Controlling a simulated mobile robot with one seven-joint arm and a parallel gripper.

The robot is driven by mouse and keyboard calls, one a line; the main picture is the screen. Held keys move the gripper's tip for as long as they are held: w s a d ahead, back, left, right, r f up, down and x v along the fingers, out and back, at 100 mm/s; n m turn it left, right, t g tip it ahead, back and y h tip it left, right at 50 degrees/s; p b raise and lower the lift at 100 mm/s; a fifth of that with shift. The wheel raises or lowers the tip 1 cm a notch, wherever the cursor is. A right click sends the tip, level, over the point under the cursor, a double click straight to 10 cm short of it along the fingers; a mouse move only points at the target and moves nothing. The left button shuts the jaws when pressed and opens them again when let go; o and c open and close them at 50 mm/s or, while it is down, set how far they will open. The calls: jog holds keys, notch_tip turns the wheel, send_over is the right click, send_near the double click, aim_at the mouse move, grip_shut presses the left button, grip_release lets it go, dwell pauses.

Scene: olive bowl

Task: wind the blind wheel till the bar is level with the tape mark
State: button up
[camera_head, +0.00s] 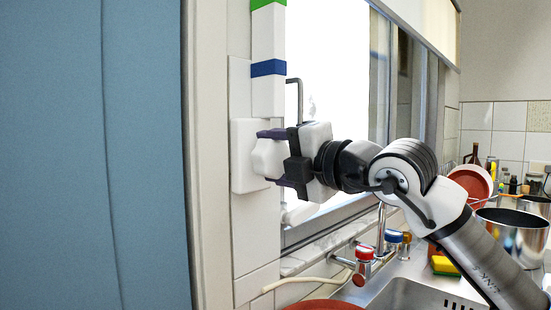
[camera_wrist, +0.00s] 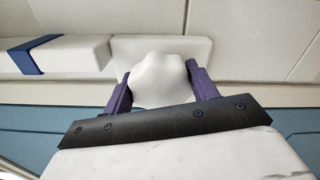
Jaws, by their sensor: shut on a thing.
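The blind wheel is a white lobed knob (camera_head: 267,158) on a white wall plate (camera_head: 240,165); it also fills the middle of the wrist view (camera_wrist: 160,80). My gripper (camera_head: 272,158) is shut on the wheel, with a purple finger on either side. A white upright strip (camera_head: 267,95) above the plate carries a blue band (camera_head: 268,68) and a green band (camera_head: 268,4). I cannot tell which is the tape mark. The pale blind (camera_head: 437,22) hangs at the upper right, its dark lower edge (camera_head: 420,35) looking like the bar.
A blue panel (camera_head: 90,160) stands at the left. A bent dark handle (camera_head: 298,95) is on the window frame behind my gripper. Below are taps (camera_head: 363,262) and a steel sink (camera_head: 420,296). A metal pot (camera_head: 512,235) stands at the right, near my arm.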

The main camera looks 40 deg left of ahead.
jog(key=o, duration=1)
jog(key=s+d+b, duration=0.1)
jog(key=d+b, duration=0.1)
jog(key=d, duration=1.1)
jog(key=shift+d, duration=0.4)
jog(key=shift+s, duration=0.1)
